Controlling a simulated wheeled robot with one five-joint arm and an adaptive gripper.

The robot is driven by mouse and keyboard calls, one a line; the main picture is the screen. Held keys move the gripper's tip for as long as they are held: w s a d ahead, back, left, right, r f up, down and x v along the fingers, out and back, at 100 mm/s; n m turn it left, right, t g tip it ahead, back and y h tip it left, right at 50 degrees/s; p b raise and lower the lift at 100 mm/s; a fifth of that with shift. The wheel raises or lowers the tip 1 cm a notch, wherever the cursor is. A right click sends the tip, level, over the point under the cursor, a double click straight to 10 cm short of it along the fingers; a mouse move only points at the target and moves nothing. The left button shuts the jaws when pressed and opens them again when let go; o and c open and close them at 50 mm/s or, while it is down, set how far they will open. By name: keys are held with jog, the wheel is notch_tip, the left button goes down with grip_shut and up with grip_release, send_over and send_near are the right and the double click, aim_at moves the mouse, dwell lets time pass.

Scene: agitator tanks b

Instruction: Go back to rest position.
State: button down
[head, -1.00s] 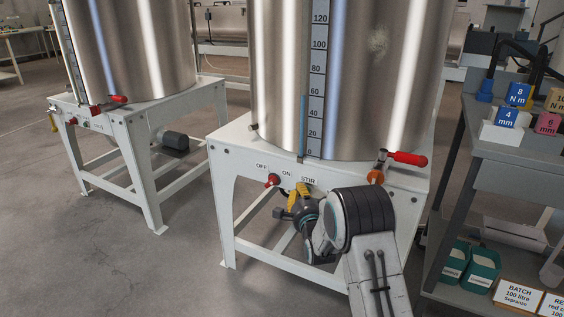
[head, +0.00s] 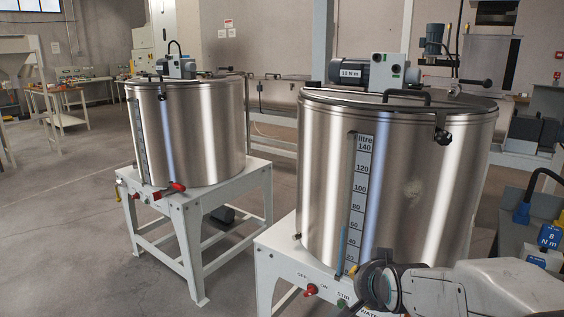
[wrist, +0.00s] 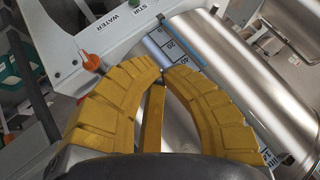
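My gripper (wrist: 163,74) shows in the wrist view as yellow curved fingers whose tips meet, with nothing held between them. The near steel tank (head: 330,190) has a litre scale and stands on a white stand (head: 268,262). It fills the right of the wrist view (wrist: 230,60), beyond the fingers. The red switch knob (head: 311,290) sits by the OFF and ON labels on the stand.
A second tank (head: 205,130) on its own white stand is at the left. An orange valve knob (wrist: 90,62) is left of the fingers in the wrist view. The floor at the left is open.

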jog(key=s+r+n+g+p, duration=0.3)
jog(key=s+r+p, duration=0.4)
jog(key=s, duration=0.6)
jog(key=s+r+n+g+p, duration=0.3)
jog(key=s+r+p, duration=0.5)
jog(key=s, duration=0.5)
jog(key=shift+r+n, duration=0.15)
jog(key=shift+n, duration=0.65)
